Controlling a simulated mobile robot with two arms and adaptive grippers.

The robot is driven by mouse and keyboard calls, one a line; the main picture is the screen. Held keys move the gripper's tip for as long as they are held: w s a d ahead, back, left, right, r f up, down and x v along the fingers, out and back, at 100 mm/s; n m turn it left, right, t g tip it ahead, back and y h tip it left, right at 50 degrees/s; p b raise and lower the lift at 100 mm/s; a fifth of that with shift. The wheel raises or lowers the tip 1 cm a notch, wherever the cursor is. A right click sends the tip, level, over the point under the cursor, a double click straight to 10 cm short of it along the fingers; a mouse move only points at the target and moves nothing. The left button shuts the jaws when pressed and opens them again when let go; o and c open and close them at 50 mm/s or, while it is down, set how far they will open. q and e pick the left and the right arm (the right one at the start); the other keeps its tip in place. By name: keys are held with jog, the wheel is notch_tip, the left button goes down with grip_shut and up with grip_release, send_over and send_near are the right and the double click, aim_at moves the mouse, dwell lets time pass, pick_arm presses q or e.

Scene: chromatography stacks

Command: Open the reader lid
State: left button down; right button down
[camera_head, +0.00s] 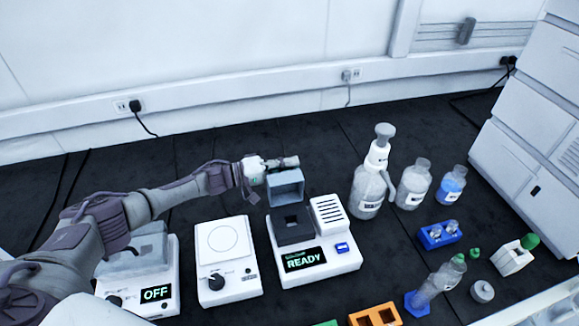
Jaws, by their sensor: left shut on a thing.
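The reader (318,262) is a white box in the lower middle, with a green READY display, a blue button and a slotted vent. Its grey-blue lid (286,190) stands raised at the back of the dark well (292,224), with its hollow inner side facing the camera. My left arm reaches in from the left. My left gripper (280,164) is at the lid's upper edge and shut on it; its fingers are small and partly hidden there. My right gripper is not in view.
Left of the reader stand a white device with a round plate (223,240) and a device showing OFF (156,293), partly behind my arm. Bottles (368,190) stand right of the reader. A blue rack (440,236) and an orange rack (376,316) lie farther right and in front.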

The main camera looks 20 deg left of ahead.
pick_arm(q)
jog(key=shift+s+f, duration=0.1)
jog(key=shift+f, duration=0.25)
jog(key=c, duration=1.2)
grip_release()
jog(key=shift+a, duration=0.1)
jog(key=shift+r, duration=0.1)
jog(key=v, duration=1.1)
jog(key=shift+s+a, duration=0.2)
jog(key=shift+a, duration=0.15)
